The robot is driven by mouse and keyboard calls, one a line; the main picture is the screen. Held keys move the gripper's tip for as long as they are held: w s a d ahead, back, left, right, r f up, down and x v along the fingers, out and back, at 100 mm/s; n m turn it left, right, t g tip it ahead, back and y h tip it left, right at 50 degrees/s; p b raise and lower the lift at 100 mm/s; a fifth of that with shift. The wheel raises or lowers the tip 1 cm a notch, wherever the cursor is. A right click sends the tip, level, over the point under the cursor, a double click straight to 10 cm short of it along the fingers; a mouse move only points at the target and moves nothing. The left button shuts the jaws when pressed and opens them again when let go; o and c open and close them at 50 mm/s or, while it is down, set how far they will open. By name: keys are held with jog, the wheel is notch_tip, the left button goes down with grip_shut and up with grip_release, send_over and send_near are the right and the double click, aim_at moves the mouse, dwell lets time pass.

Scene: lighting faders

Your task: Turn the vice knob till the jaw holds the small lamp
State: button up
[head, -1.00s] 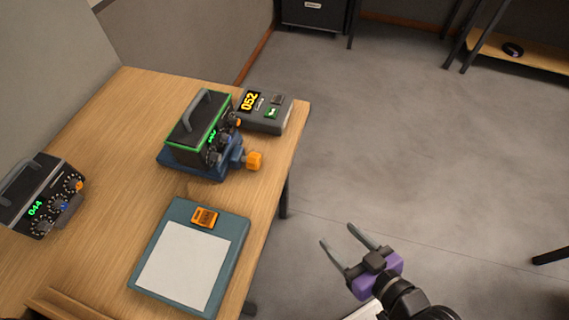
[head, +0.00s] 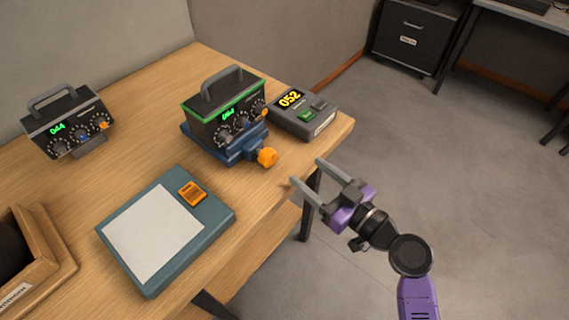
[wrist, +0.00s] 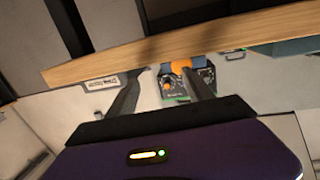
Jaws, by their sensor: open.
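A blue vice (head: 229,151) stands on the wooden table, largely covered by a dark green-edged box (head: 215,110) with a handle. Its orange knob (head: 267,157) sticks out toward the table's right edge. The knob also shows in the wrist view (wrist: 181,65), beyond and between the finger tips, upside down. My gripper (head: 306,171) is open and empty, to the right of the knob and apart from it. I cannot make out a small lamp, and the vice's jaw gap is hidden by the box.
A grey unit (head: 305,115) reading 052 stands close to the vice, near the table's right edge. A teal board (head: 215,216) with a white sheet lies in front. Another dial box (head: 68,120) reading 044 and a wooden tray (head: 52,240) are at left.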

aim_at(272, 160)
jog(key=w+a+n, duration=0.1)
jog(key=a, duration=0.1)
jog(key=w+a+n+g+y+p, duration=0.1)
jog(key=a, duration=0.2)
jog(key=w+a+n+y, duration=0.1)
jog(key=a, duration=0.2)
jog(key=shift+w+a+r+g, duration=0.15)
jog(key=shift+a+r+g, duration=0.15)
jog(key=shift+g, duration=0.1)
jog(key=shift+c, duration=0.2)
grip_shut()
